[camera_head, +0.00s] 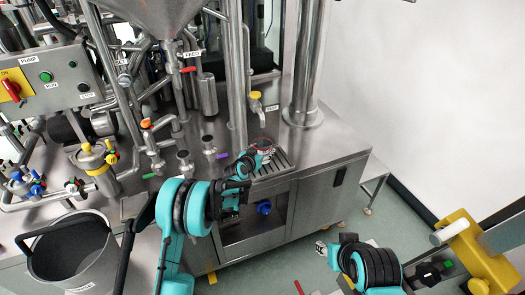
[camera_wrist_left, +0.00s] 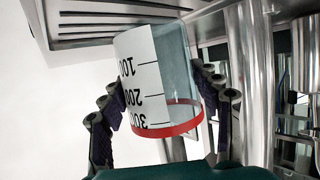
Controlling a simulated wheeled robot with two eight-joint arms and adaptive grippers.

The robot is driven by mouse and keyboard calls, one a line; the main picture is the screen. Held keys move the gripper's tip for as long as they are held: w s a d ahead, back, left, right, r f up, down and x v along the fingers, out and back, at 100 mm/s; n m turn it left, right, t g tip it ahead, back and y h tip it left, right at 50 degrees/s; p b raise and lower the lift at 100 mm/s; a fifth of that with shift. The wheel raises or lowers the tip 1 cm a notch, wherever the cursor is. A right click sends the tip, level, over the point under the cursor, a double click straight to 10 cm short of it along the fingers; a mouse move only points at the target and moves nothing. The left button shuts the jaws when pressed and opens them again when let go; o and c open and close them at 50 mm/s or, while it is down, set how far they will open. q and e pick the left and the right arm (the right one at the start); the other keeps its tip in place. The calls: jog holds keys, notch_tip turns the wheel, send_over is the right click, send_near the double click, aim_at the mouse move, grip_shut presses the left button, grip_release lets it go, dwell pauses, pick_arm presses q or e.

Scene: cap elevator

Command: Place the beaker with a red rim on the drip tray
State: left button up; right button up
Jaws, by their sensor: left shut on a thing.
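The clear beaker (camera_head: 263,142) with a red rim is at the drip tray in the head view. In the left wrist view the beaker (camera_wrist_left: 158,75) shows a white scale panel with black numbers, and its red rim is nearest the camera. My left gripper (camera_head: 262,152) is shut on the beaker, with one dark finger on each side of it. The slotted metal drip tray (camera_head: 283,161) lies below it on the bench edge. The tray also shows in the left wrist view (camera_wrist_left: 90,17), beyond the beaker's base. I cannot tell whether the base touches it. My right gripper (camera_head: 322,248) is low and small, its jaws unclear.
A yellow-topped tap (camera_head: 256,97) stands just behind the drip tray, and a thick steel column (camera_head: 302,75) rises to its right. A grey bucket (camera_head: 72,250) is at the lower left. Bench top right of the tray is clear.

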pick_arm(q)
jog(key=shift+f+b, duration=0.85)
jog(key=shift+f, duration=0.3)
jog(key=o, duration=1.2)
jog(key=shift+o, duration=0.2)
jog(key=v, duration=1.2)
